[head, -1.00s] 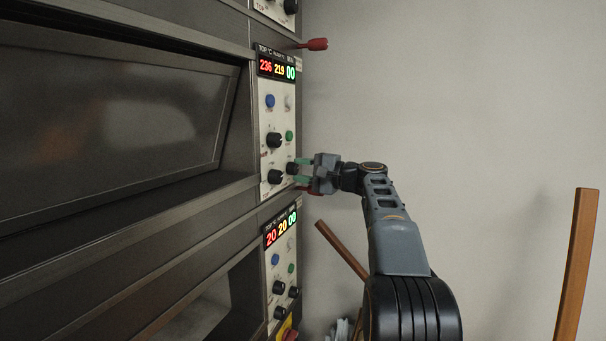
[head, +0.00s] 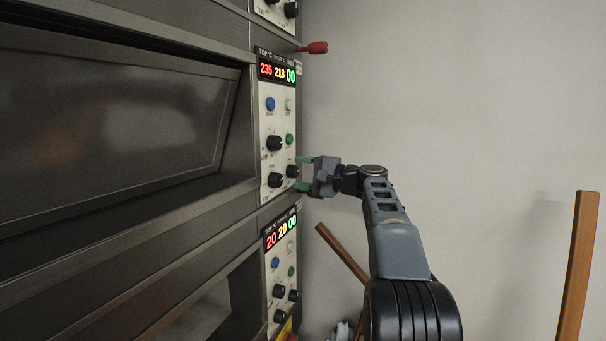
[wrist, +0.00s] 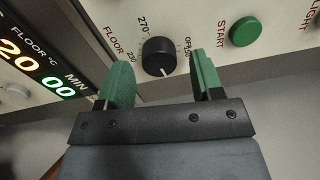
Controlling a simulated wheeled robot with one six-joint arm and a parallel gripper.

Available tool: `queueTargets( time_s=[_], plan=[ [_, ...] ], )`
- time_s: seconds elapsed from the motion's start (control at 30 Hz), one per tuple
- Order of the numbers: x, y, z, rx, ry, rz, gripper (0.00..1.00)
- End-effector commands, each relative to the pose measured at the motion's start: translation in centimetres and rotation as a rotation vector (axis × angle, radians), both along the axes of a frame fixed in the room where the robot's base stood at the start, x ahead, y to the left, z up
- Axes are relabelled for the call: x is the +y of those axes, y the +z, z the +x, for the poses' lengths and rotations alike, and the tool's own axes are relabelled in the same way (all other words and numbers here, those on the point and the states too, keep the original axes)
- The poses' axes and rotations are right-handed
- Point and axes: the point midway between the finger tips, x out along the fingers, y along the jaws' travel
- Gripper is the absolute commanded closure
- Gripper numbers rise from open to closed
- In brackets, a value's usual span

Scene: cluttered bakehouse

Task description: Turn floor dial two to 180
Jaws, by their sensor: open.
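The floor dial two (head: 292,171) is the black knob at the lower right of the middle oven panel. In the wrist view the dial (wrist: 159,57) has a white pointer line aimed toward the bottom of the picture. The marks 270, 230, OFF and 50 show around it; the mark at the pointer cannot be read. My gripper (head: 302,174) is open in front of it, its green fingertips one to each side. In the wrist view the gripper (wrist: 160,76) shows a gap on both sides of the dial.
The middle panel's display (head: 277,71) reads 235, 218 and 00. The lower display (head: 282,229) reads 20, 20 and 00. A green START button (wrist: 244,31) is near the dial. A red-ended handle (head: 317,47) sticks out above. Wooden poles (head: 342,252) stand below right.

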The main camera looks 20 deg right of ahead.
Motion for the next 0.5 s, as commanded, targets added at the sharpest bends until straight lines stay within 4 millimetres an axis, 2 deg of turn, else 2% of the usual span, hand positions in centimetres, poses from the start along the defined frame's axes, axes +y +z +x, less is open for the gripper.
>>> queueTargets(
  time_s=[0.17, 0.5],
  plan=[
    [-1.0, -0.1, -1.1, 0.000, -0.002, 0.000, 0.40],
    [-5.6, -0.4, -6.1, -0.001, -0.005, 0.000, 0.40]
  ],
)
